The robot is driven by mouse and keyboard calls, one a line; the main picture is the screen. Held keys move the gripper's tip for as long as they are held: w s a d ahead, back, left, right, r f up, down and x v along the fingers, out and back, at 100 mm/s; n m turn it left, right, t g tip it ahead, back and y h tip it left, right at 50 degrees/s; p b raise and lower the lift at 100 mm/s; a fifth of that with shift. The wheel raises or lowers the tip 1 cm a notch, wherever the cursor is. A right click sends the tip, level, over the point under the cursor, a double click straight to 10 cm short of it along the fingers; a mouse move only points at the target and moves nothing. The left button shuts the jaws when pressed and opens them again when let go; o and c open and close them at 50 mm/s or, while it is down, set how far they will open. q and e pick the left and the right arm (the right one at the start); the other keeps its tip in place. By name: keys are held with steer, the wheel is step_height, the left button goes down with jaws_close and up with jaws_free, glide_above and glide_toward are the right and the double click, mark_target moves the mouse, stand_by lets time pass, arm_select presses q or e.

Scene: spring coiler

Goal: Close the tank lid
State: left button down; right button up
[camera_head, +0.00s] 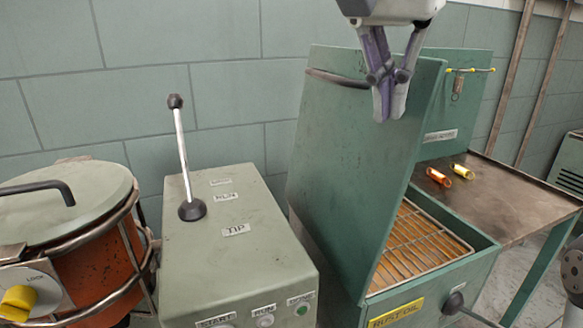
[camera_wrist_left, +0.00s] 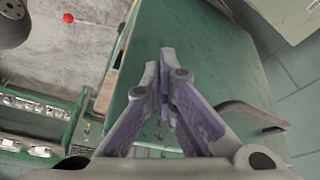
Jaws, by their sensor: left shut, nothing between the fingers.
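The green tank lid (camera_head: 335,150) stands raised and tilted on the tank marked RUST OIL (camera_head: 440,285). The tank is open, with a wire rack (camera_head: 415,245) inside. A dark bar handle (camera_head: 337,78) is on the lid's outer face near its top edge. My left gripper (camera_head: 388,118) is shut and empty, pointing down at the upper part of the lid. In the left wrist view the shut fingers (camera_wrist_left: 160,60) are over the green lid (camera_wrist_left: 215,50), with the handle (camera_wrist_left: 250,112) to their right. I cannot tell whether they touch it. My right gripper is not in view.
A grey-green control box (camera_head: 240,240) with an upright lever (camera_head: 181,150) stands left of the tank. A round lidded orange drum (camera_head: 100,262) is at far left. Orange (camera_head: 438,177) and yellow (camera_head: 462,171) springs lie on the metal table (camera_head: 510,205) at right.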

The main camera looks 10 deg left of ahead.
arm_select(q)
steer(key=shift+w+d, duration=0.15)
